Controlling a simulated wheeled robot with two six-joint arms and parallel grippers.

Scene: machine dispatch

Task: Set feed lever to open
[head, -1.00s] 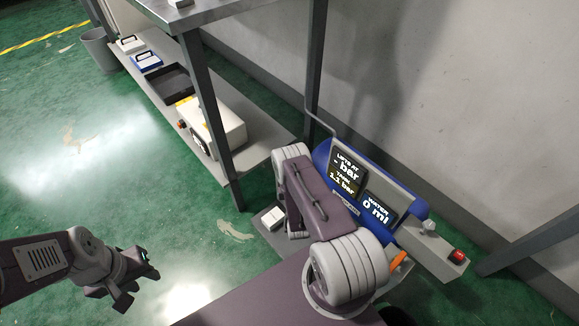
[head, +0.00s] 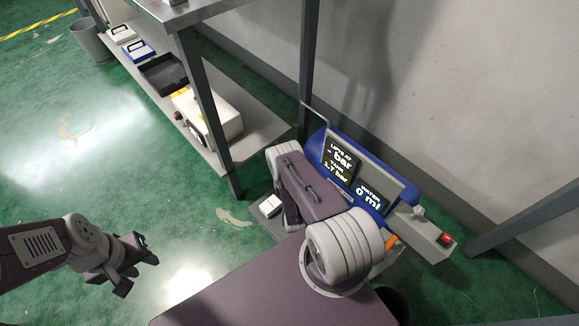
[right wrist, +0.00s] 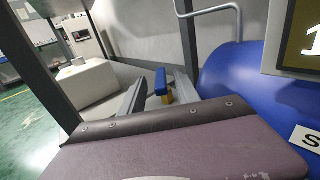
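The machine has a blue tank (head: 343,140) and a dark display panel (head: 341,159) reading "LIFTS AT - bar", "TANK 1.7 bar" and "WATER 0 ml". In the right wrist view, a small blue handle (right wrist: 161,82) on a brass-coloured base stands between the fingers of my right gripper (right wrist: 160,92). The fingers are apart, with gaps beside the handle. Which lever is the feed lever cannot be read. An orange part (head: 391,242) shows partly behind my right arm in the head view. My right fingertips are hidden there. My left gripper (head: 146,254) hangs over the floor, its fingers apart and empty.
A red button (head: 446,239) sits at the machine's right end. A bench with a lower shelf (head: 258,146) stands at the back left, holding a cream device (head: 213,117) and a black tray (head: 163,75). A wall is behind the machine. The floor at left is clear.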

